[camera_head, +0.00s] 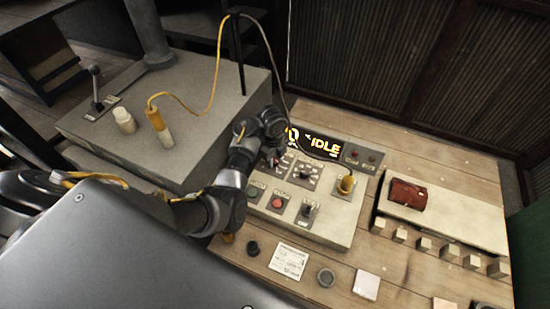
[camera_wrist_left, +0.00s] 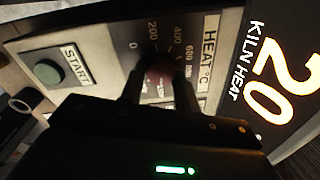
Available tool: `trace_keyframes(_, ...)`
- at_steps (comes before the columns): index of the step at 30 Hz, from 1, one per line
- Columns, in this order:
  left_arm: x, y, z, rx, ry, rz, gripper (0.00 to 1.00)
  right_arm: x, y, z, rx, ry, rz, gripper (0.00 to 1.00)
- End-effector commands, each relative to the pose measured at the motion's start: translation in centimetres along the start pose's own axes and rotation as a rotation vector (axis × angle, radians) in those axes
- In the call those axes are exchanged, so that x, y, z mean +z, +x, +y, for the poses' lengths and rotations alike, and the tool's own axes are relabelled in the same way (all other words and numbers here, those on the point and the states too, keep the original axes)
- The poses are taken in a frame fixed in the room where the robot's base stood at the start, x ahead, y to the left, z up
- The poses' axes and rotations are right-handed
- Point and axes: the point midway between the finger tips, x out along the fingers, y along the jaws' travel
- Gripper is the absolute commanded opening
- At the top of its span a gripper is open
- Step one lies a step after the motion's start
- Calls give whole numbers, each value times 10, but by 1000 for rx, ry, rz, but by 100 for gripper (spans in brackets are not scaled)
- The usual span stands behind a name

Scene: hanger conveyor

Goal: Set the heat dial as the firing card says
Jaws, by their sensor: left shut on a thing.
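The heat dial (camera_wrist_left: 160,72) sits on the panel between the two fingers of my left gripper (camera_wrist_left: 158,85) in the left wrist view. It looks dark red and is partly hidden by the fingers. Scale marks 0, 200, 400 and 600 show around it, beside the label HEAT °C (camera_wrist_left: 209,52). My left gripper is shut on the dial; in the head view the gripper (camera_head: 275,155) is over the panel's upper left and covers most of the dial. The firing card (camera_head: 290,260) lies in front of the panel, its writing too small to read. My right gripper is not in view.
The kiln heat display (camera_wrist_left: 270,80) reads 20, and IDLE (camera_head: 323,143) shows in the head view. A green START button (camera_wrist_left: 48,72), a red button (camera_head: 277,202) and further knobs are close by.

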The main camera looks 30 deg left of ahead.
Motion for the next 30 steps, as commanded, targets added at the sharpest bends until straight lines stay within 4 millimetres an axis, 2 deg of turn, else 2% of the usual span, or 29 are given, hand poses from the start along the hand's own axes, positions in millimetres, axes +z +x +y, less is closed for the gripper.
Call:
trace_keyframes(13,0,2,2,4,283,17,9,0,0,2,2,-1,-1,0)
trace_keyframes(30,1,1,2,3,353,20,9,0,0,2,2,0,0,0)
